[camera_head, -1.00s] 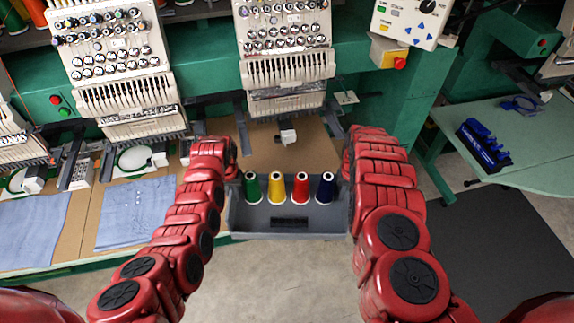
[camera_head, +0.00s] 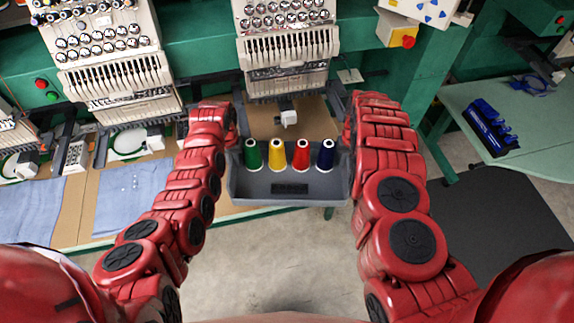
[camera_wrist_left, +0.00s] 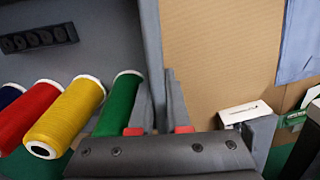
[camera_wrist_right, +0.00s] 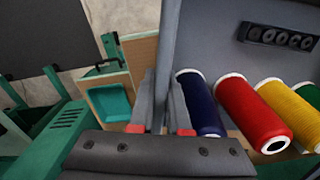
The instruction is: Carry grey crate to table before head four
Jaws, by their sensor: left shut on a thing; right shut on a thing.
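The grey crate (camera_head: 245,188) hangs level between my two arms, over the front of the tan table (camera_head: 262,122) below the middle embroidery head (camera_head: 285,60). It holds upright thread cones: green (camera_head: 253,156), yellow (camera_head: 277,156), red (camera_head: 301,156) and dark blue (camera_head: 325,157). My left gripper (camera_wrist_left: 157,112) is shut on the crate's left wall, beside the green cone. My right gripper (camera_wrist_right: 162,105) is shut on the right wall, beside the blue cone. In the head view both fingertips are hidden or hard to make out. I cannot tell the gap beneath the crate.
Blue cloths (camera_head: 130,195) lie on the table to the left, near a white hoop. A green table (camera_head: 530,120) at right carries a blue tool rack (camera_head: 487,128). A dark mat (camera_head: 495,215) lies on the floor.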

